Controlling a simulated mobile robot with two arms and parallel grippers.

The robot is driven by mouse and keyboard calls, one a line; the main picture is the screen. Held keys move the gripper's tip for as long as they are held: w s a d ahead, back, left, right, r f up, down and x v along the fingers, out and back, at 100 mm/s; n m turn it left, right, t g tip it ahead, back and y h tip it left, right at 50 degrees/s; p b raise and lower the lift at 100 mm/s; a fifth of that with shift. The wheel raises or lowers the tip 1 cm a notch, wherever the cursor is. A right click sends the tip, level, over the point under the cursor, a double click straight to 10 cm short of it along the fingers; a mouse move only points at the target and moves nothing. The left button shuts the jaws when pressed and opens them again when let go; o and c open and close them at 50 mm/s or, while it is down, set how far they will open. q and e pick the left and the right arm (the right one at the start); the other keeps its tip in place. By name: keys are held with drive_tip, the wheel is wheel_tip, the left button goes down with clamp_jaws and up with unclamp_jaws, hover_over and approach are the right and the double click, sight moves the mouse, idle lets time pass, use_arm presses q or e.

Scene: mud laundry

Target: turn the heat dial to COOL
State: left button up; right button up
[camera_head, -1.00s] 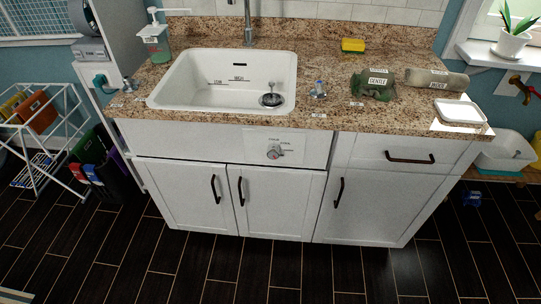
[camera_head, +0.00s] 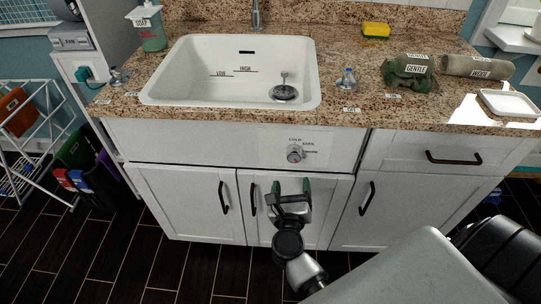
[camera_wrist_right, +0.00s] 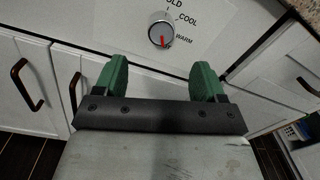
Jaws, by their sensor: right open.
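The heat dial is a round silver knob (camera_head: 294,153) on a white label plate on the sink cabinet front. In the right wrist view the dial (camera_wrist_right: 161,33) shows a red mark at its lower side, below the WARM label. The COOL label (camera_wrist_right: 190,19) is at the dial's upper right. My right gripper (camera_head: 291,186) has green fingers, open and empty, just below the dial in the head view. In the right wrist view its fingers (camera_wrist_right: 160,72) are apart, with the dial beyond the gap and not touched. My left gripper is not in view.
The sink (camera_head: 232,80) is set in the granite counter (camera_head: 232,114) above the dial. A bottle-like item (camera_head: 346,79) and green rolled cloth (camera_head: 408,75) are on the counter. Cabinet door handles (camera_head: 222,196) stick out below. The space in front of the dial looks clear.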

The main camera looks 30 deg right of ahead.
sight(294, 159)
drive_tip(key=p+x, duration=0.1)
drive_tip(key=x, duration=0.9)
drive_tip(key=shift+d, duration=0.2)
drive_tip(key=shift+c, duration=0.2)
drive_tip(key=c, duration=0.9)
